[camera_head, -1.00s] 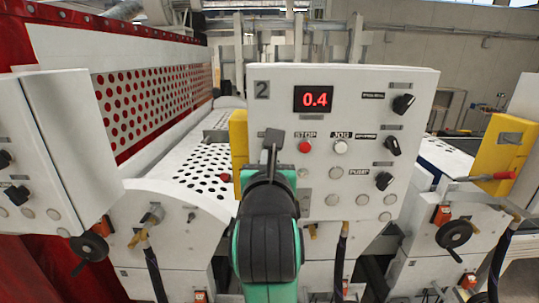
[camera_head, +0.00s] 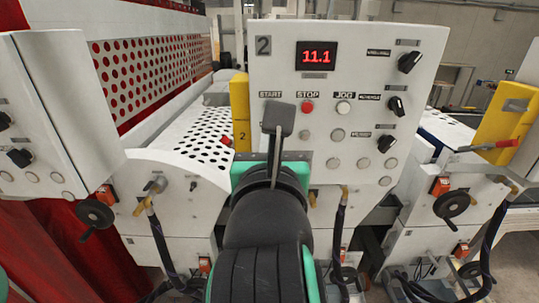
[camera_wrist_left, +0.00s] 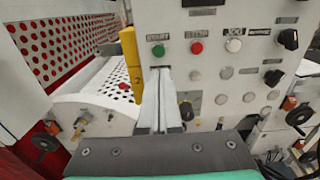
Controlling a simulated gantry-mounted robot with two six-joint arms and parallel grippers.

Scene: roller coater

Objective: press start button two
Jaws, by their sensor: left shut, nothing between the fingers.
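The control panel marked 2 (camera_head: 352,65) faces me. Its green start button (camera_wrist_left: 158,50) shows in the left wrist view under a START label. In the head view the START label (camera_head: 270,94) is visible, but my gripper hides the button below it. My left gripper (camera_head: 279,115) is shut and empty in front of the panel. In the left wrist view its fingertips (camera_wrist_left: 161,70) lie just below the green button, apart from it in the picture. The panel's red display (camera_head: 317,55) reads 11.1. My right gripper is not in view.
The red stop button (camera_head: 307,107) and the white jog button (camera_head: 344,108) sit right of START. Black knobs (camera_head: 410,62) line the panel's right side. A yellow guard (camera_head: 240,112) stands at its left edge. Another panel (camera_head: 50,110) stands at the left.

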